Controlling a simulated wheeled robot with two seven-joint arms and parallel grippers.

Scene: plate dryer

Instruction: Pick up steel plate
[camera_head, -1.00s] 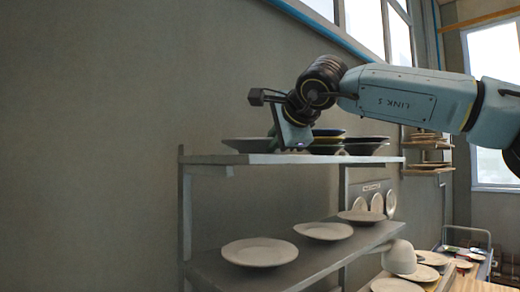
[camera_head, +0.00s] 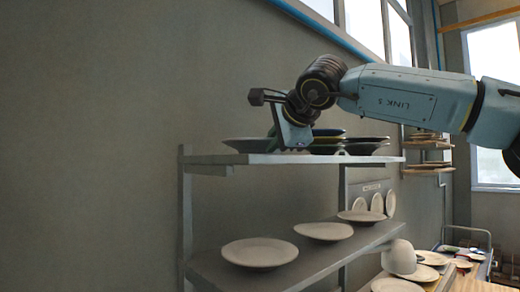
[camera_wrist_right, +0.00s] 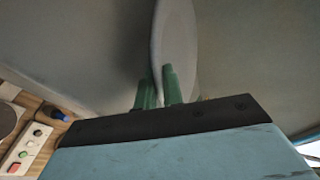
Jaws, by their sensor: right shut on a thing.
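Darker plates (camera_head: 366,146) sit just right of the gripper on the same shelf. My left gripper is not in view.
The lower shelf (camera_head: 215,268) holds several pale plates (camera_head: 260,253) with free room between them. A white bowl (camera_head: 399,258) and more plates stand at lower right. Wall shelves with plates (camera_head: 428,167) are behind. A control panel (camera_wrist_right: 25,150) shows in the wrist view.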

